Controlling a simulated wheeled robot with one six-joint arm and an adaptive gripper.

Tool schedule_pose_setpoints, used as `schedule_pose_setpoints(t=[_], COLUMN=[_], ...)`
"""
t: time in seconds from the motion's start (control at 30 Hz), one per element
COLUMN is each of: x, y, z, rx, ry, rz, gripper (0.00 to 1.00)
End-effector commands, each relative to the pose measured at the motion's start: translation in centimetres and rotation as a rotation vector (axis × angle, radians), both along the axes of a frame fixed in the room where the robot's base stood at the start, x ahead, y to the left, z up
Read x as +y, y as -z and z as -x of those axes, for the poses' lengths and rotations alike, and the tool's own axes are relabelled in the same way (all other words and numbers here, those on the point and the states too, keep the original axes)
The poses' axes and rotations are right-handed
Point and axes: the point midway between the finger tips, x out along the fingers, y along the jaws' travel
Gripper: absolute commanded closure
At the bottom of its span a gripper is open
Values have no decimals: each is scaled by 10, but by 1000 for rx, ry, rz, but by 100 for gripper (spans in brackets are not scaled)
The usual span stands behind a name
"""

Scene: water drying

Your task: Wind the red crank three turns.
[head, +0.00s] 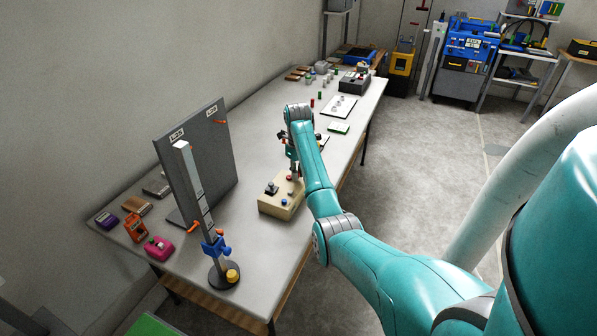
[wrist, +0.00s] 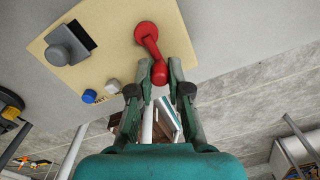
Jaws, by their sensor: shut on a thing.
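The red crank (wrist: 145,33) sits on a beige control box (wrist: 110,62), seen close in the wrist view. Its arm runs from a round red hub down to a red handle. My gripper (wrist: 160,68) is shut on the handle, with one green finger on each side of it. In the head view the beige box (head: 270,206) stands on the table, and my gripper (head: 291,162) reaches down at its far end. My arm hides part of the box there.
The box also carries a dark grey knob (wrist: 66,44), a blue button (wrist: 89,96) and a pale button (wrist: 111,87). A grey upright panel (head: 210,155) and a post with a blue clamp (head: 216,246) stand to the left. A green pad (head: 340,128) lies beyond.

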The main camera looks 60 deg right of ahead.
Motion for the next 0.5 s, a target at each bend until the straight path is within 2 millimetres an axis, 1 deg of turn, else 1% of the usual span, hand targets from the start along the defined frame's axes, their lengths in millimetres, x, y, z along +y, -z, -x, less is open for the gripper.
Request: schedule_pose_setpoints(t=[0.23,0.5], x=[5,7], y=[0,-1], z=[0,-1], rx=[-1,-1], ry=[146,223], rz=[0,1], gripper=[100,100])
